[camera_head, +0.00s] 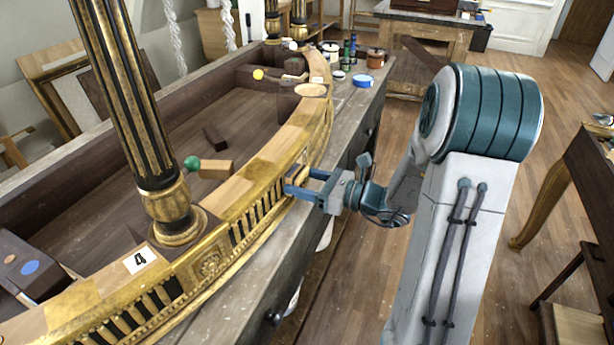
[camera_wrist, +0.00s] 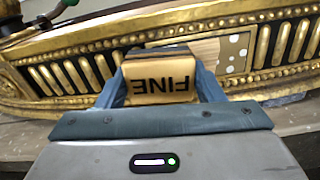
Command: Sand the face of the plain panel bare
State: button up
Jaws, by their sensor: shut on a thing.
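My gripper (camera_head: 300,187) is at the gilt front of the console (camera_head: 212,262). In the wrist view, my gripper (camera_wrist: 160,85) is shut on a tan sanding block (camera_wrist: 160,85) marked FINE, its lettering upside down. A dark layer runs along the block's far side, towards the frieze. The plain panel shows just right of the block: a strip of pale bare wood (camera_wrist: 207,48), then a grey-brown patch with white spots (camera_wrist: 236,50). The block and a finger hide the rest of the panel. I cannot tell whether the block touches it. The head view hides the panel behind my gripper.
Gilt fluted panels flank the plain one. A black and gold column (camera_head: 130,95) stands on the console beside a card marked 4 (camera_head: 140,260). A green ball (camera_head: 192,162) and a wooden block (camera_head: 216,170) sit by the rail. Jars (camera_head: 375,57) stand farther back.

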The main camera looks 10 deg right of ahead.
aim_at(306, 155)
jog(key=shift+w+d+p, duration=0.35)
jog(key=shift+w+d, duration=0.6)
jog(key=shift+w, duration=0.35)
jog(key=shift+w+d+p, duration=0.3)
jog(key=shift+w+d, duration=0.6)
jog(key=shift+w, duration=0.35)
jog(key=shift+w+d+p, duration=0.35)
jog(key=shift+w+d, duration=0.6)
jog(key=shift+w, duration=0.35)
jog(key=shift+r, duration=0.15)
jog(key=shift+r, duration=0.1)
jog(key=shift+s+a+p, duration=0.15)
jog(key=shift+s+a, duration=0.8)
jog(key=shift+s, duration=0.3)
jog(key=shift+s+a+p, duration=0.1)
jog(key=shift+s+a, duration=0.85)
jog(key=shift+s, duration=0.35)
jog(key=shift+s+a+p, duration=0.15)
jog(key=shift+s+a, duration=0.8)
jog(key=shift+s, duration=0.3)
jog(key=shift+w+d+p, duration=0.3)
jog(key=shift+w+d, duration=0.65)
jog(key=shift+w, duration=0.3)
jog(key=shift+w+d+p, duration=0.3)
jog(key=shift+w+d, duration=0.7)
jog(key=shift+w, duration=0.3)
jog(key=shift+w+d+p, duration=0.3)
jog(key=shift+w+d, duration=0.65)
jog(key=shift+w, duration=0.3)
